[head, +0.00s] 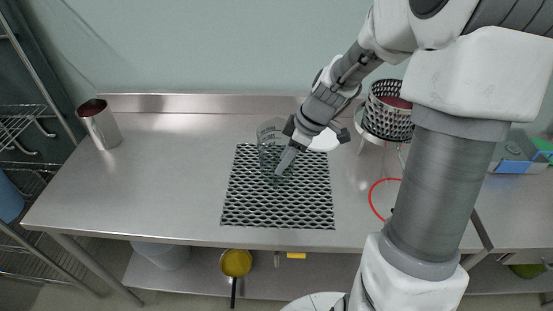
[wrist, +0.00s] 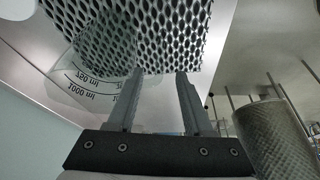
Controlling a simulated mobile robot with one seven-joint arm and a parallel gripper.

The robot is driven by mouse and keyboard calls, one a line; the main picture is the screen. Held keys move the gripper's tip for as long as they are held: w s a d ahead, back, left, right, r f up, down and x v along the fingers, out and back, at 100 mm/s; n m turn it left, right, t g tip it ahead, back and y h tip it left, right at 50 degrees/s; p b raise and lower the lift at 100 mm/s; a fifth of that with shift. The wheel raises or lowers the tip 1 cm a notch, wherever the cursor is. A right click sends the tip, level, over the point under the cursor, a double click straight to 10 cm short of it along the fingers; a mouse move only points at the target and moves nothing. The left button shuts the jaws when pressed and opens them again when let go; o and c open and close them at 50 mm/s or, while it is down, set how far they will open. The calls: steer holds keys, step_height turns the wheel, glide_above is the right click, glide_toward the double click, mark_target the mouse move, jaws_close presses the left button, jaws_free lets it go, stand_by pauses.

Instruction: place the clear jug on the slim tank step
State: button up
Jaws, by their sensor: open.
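The clear jug (head: 268,138) is see-through with measuring marks. It stands at the back of the black mesh mat, partly hidden by my gripper (head: 284,165). In the wrist view the jug (wrist: 85,62) is at the upper left, its ml scale upside down, and the left finger overlaps it. My gripper is open in the wrist view (wrist: 158,76), with no jug wall clearly between its fingers. Whether it touches the jug I cannot tell. I cannot make out with certainty which thing is the slim tank step.
The black mesh mat (head: 250,207) lies on the steel table (head: 165,185). A perforated basket (head: 388,120) on a stand is at the right, near a red ring (head: 373,202).

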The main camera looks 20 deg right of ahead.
steer(key=x, duration=0.9)
jaws_close()
stand_by(1.4)
